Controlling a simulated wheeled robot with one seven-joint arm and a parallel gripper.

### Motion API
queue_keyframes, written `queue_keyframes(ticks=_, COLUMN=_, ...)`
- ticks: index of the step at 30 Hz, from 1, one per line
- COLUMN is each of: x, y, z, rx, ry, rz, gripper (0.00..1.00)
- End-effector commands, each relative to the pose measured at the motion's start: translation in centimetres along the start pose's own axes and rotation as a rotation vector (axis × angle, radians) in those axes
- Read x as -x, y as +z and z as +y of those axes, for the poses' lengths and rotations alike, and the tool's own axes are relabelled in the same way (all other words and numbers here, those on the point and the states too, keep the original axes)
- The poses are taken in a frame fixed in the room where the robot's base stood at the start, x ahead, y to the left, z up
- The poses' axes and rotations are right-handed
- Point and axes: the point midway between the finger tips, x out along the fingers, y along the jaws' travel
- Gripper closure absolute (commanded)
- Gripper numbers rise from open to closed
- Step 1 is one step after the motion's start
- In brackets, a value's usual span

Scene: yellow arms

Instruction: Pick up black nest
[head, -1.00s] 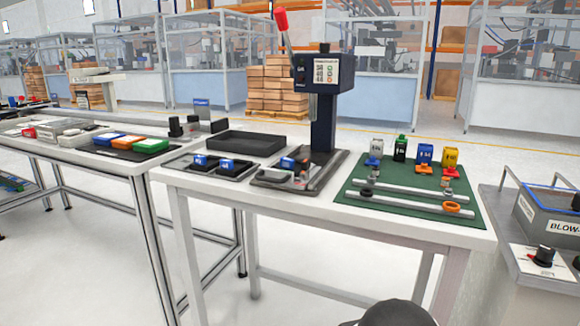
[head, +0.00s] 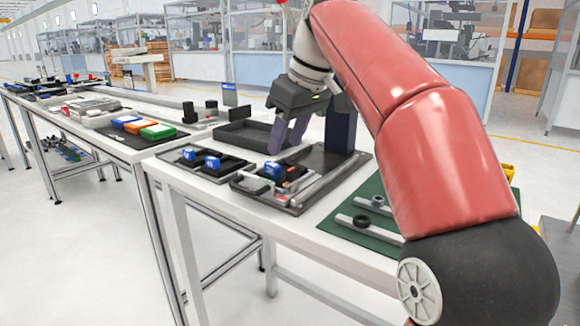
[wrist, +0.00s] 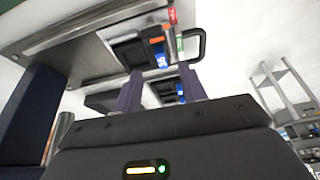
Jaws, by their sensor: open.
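A black fixture (head: 266,183), probably the black nest, lies on the press's grey base plate and carries a blue block and an orange part. It also shows in the wrist view (wrist: 128,52), beside a dark handle loop. Two smaller black holders (head: 213,166) with blue blocks sit on a plate left of it. My gripper (head: 284,142) is open and empty, above and behind the fixture, by the press column. Its two purple fingers also show in the wrist view (wrist: 158,75), with black parts and blue blocks beyond them. Whether they touch anything cannot be told.
The dark press column (head: 340,126) stands close right of my gripper. An empty black tray (head: 240,135) lies behind. A green mat (head: 375,190) with rods is at the right, partly hidden by my red arm. A second table (head: 60,118) with coloured boxes stands left.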

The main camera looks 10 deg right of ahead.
Motion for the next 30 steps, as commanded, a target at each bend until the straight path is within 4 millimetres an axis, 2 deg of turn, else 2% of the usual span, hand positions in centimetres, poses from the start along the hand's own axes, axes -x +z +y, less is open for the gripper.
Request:
queue_keyframes(ticks=5, x=-0.2, y=-0.6, z=0.4, rx=0.032, ry=-0.02, rz=0.006, gripper=0.58)
queue_keyframes(ticks=21, x=-7.0, y=-0.5, z=0.2, rx=0.031, ry=-0.019, rz=0.006, gripper=0.58)
queue_keyframes(ticks=30, x=-7.4, y=-0.6, z=0.2, rx=0.03, ry=-0.017, rz=0.008, gripper=0.58)
